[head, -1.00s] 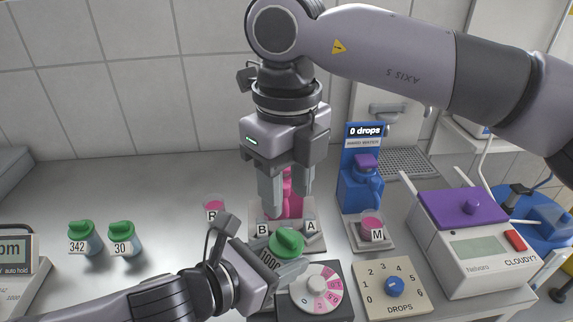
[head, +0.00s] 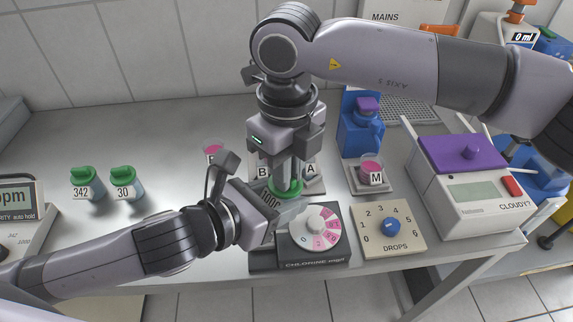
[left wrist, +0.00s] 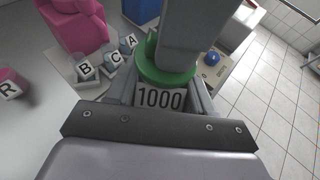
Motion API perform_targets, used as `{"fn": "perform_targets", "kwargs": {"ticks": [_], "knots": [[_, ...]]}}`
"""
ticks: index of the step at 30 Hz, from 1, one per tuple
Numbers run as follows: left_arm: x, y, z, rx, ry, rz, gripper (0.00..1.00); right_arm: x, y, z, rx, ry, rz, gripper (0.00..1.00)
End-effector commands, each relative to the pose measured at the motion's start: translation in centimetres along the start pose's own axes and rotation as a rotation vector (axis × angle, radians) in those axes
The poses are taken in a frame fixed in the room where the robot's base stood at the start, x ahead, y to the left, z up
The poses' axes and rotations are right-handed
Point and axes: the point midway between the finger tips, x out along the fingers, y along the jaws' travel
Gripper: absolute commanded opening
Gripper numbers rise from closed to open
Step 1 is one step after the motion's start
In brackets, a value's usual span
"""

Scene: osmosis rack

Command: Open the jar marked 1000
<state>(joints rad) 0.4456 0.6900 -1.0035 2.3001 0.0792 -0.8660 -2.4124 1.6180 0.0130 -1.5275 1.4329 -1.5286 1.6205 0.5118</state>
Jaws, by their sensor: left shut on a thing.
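The jar marked 1000 (left wrist: 160,99) has a green lid (head: 271,187) with a raised grip ridge. My left gripper (head: 272,212) is shut on the jar's body from the side; in the left wrist view its fingers lie either side of the 1000 label. My right gripper (head: 287,185) points straight down with its fingertips at the lid. In the left wrist view, a right finger (left wrist: 185,40) stands in front of the lid beside the ridge (left wrist: 151,45). It hides much of the lid, and whether the fingers are closed on the ridge is unclear.
The chlorine dial (head: 315,228) and drops dial (head: 390,228) stand close to the right. Jars 342 (head: 87,185) and 30 (head: 126,185) are left, with free bench between.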

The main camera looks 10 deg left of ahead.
Motion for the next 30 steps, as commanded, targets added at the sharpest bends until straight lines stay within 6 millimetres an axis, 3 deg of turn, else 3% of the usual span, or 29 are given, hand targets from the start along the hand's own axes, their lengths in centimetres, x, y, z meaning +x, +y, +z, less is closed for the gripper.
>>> {"fn": "perform_targets", "kwargs": {"ticks": [19,30], "knots": [[0.0,0.0,0.0,0.0,-0.001,0.0,0.0,-0.1,0.1,0.0,-0.002,-0.001,0.002,0.0],[0.0,0.0,0.0,0.0,-0.001,0.0,0.0,-1.2,0.1,0.1,-0.002,-0.002,0.001,0.0]]}}
